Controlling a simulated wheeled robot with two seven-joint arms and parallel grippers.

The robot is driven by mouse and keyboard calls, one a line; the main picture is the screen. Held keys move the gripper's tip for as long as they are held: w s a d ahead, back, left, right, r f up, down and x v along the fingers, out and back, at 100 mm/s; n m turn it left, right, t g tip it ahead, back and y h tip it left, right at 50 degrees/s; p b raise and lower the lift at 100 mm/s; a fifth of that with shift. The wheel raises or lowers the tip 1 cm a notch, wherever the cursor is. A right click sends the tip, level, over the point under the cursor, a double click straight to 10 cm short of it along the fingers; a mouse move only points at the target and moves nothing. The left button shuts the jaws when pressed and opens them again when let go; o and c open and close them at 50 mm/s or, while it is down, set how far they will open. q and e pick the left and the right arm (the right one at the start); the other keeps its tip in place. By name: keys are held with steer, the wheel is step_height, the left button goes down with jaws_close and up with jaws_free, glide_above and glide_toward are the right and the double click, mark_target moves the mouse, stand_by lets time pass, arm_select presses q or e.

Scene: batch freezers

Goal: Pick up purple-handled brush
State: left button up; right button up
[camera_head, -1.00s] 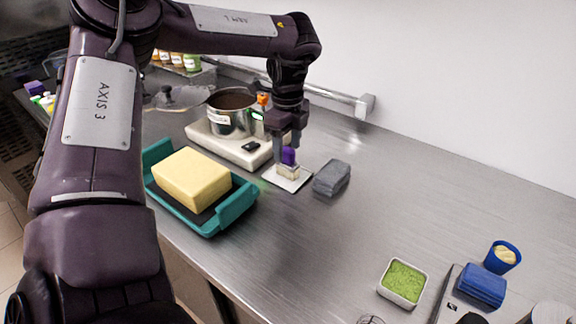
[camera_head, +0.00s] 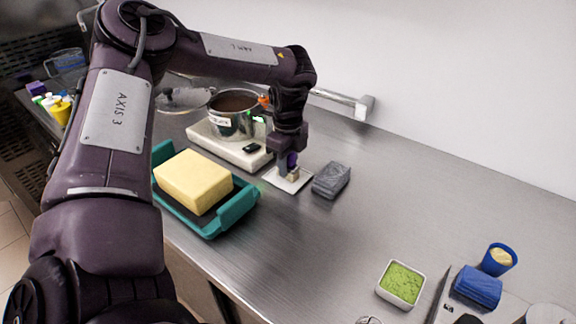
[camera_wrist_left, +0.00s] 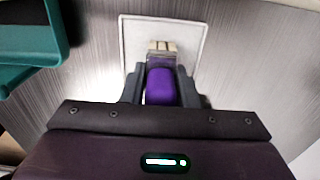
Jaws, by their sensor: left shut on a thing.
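The purple-handled brush (camera_wrist_left: 160,86) is between the fingers of my left gripper (camera_wrist_left: 160,92) in the left wrist view, purple handle toward the palm and pale bristles toward the white tray (camera_wrist_left: 192,36). In the head view the brush (camera_head: 292,161) shows partly behind the fingers, over the small white tray (camera_head: 302,184). My left gripper (camera_head: 287,166) points down and is shut on the handle. I cannot tell whether the bristles still touch the tray. My right gripper is not in view.
A grey folded cloth (camera_head: 331,180) lies just right of the tray. A teal tray (camera_head: 238,206) with a yellow block (camera_head: 193,182) is to the left. A pot (camera_head: 232,116) stands on a white scale (camera_head: 222,147) behind. The counter's middle is clear.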

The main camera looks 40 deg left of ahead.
arm_select(q)
steer(key=shift+r, duration=0.1)
steer(key=shift+c, duration=0.5)
steer(key=shift+r, duration=0.25)
step_height(320, 180, up, 9)
steer(key=shift+r+b, duration=0.2)
steer(key=shift+b, duration=0.4)
steer(key=o, duration=0.4)
steer(key=shift+c, duration=1.4)
steer(key=shift+f, duration=0.1)
